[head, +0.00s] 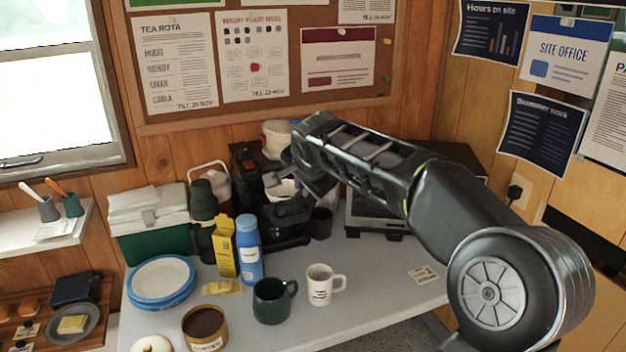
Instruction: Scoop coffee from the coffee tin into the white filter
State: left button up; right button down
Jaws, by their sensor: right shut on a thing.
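The coffee tin (205,328) stands open at the front left of the table, with brown coffee in it and a label on its side. The white filter (283,190) shows in part at the dark coffee machine (287,232), partly covered by my gripper. My right gripper (279,192) is up at the machine, over or just in front of the filter; I cannot tell which. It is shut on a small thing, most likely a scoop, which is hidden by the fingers. My left gripper is not in view.
A green mug (272,301) and white mug (321,287) stand in front of the machine. A blue bottle (248,250), yellow carton (224,247) and blue-rimmed plates (161,280) are to the left. A pale lid (152,344) lies by the tin. The table's front right is mostly clear.

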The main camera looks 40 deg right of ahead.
jog(key=a+f+n+y, duration=0.1)
jog(key=a+f+n, duration=0.1)
jog(key=a+f, duration=0.3)
jog(key=a+f+n+y, duration=0.2)
jog(key=a+f, duration=0.3)
jog(key=a, duration=0.7)
jog(key=a+f+n+t+y, duration=0.1)
jog(key=a+f+n, duration=0.1)
jog(key=a+f, duration=0.3)
jog(key=a, duration=0.4)
jog(key=shift+a+f+y, duration=0.15)
jog(key=shift+y, duration=0.15)
